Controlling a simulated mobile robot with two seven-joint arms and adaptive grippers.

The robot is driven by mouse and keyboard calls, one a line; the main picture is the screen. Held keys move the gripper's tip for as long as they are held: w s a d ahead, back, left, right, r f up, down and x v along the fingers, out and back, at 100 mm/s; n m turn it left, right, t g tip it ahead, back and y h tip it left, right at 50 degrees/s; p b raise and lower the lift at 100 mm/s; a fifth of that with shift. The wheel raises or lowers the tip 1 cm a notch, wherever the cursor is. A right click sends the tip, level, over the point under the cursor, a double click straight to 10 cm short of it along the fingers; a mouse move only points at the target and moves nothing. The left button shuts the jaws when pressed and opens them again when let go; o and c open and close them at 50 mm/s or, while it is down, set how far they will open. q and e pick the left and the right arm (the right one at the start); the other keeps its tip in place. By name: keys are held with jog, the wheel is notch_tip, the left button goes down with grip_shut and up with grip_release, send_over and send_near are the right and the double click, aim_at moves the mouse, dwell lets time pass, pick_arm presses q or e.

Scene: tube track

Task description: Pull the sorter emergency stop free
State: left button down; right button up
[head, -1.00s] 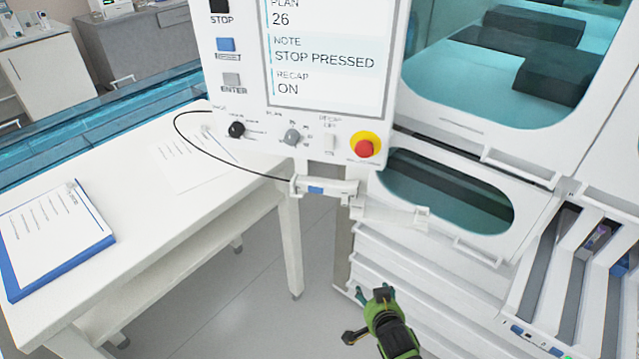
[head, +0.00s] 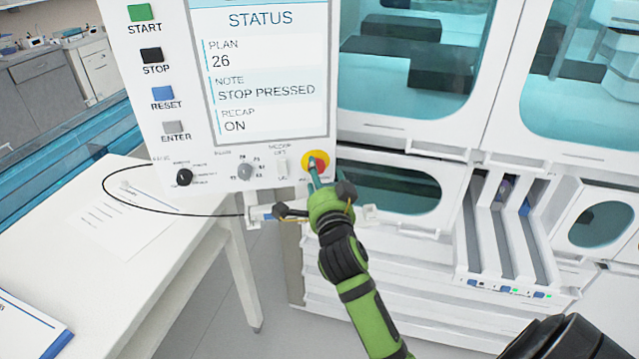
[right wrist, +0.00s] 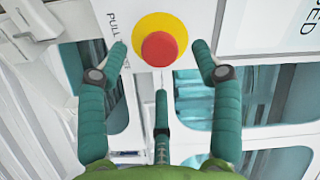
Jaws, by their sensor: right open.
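The emergency stop is a red round button on a yellow collar (head: 317,160) at the lower right of the control panel (head: 205,150). It also shows in the right wrist view (right wrist: 160,48), with part of the word "PULL" beside it. My right gripper (head: 317,184) is just in front of and below the button in the head view and partly covers it. In the right wrist view its open teal fingers (right wrist: 160,58) stand either side of the button, with visible gaps. A third finger is below it. The panel screen reads "STOP PRESSED". My left gripper is not in view.
The sorter housing (head: 400,150) with teal windows stands close behind and right of the panel. A thin black cable (head: 112,208) loops left of the panel. A white table (head: 190,235) with papers is at lower left.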

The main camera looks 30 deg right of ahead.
jog(key=shift+p+x, duration=0.3)
jog(key=shift+x, duration=0.85)
jog(key=shift+w, duration=0.45)
grip_shut()
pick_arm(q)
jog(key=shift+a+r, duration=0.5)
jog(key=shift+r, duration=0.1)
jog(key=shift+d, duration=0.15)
pick_arm(e)
jog(key=shift+s+a+f, duration=0.1)
jog(key=shift+s+a, duration=0.1)
jog(key=shift+s, duration=0.05)
grip_release()
jog(key=shift+s, duration=0.2)
jog(key=shift+w, duration=0.1)
